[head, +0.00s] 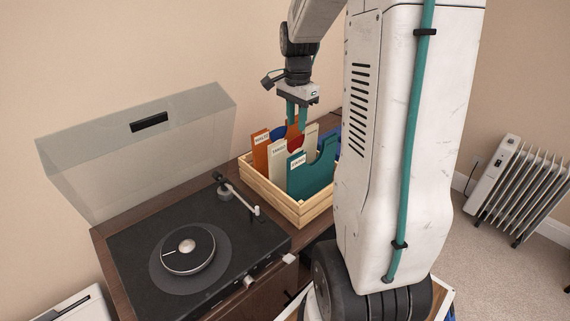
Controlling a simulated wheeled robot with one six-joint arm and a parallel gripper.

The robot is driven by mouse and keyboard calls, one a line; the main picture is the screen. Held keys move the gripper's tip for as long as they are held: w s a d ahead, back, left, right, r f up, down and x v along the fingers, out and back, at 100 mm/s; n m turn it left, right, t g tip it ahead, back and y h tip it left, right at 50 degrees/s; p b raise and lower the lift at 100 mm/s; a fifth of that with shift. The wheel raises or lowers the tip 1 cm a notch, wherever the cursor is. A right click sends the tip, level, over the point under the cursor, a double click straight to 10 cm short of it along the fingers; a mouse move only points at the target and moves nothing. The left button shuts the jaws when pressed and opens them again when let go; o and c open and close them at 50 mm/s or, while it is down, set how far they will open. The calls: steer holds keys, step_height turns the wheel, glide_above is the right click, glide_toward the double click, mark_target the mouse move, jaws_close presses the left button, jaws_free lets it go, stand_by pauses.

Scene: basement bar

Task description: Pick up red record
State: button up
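A red sleeve or record (293,133) shows as a small patch among the upright dividers in a light wooden crate (301,213). Most of it is hidden behind the cream and teal dividers. My gripper (297,121) points down from above, with two teal fingers apart and a gap between them. Its fingertips are right at the top of the red piece in this view. I cannot tell whether they touch it or straddle it.
The crate also holds an orange divider (261,152), a cream divider, a teal divider (314,172) and something blue. A turntable (130,243) with a raised clear lid (140,150) stands left of the crate. A white radiator (497,178) is at the right. My arm's column hides the crate's right side.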

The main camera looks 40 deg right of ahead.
mark_target(294, 145)
step_height(294, 145, down, 8)
steer(key=shift+d+r, duration=0.1)
stand_by(0.4)
steer(key=shift+s, duration=0.1)
jaws_close()
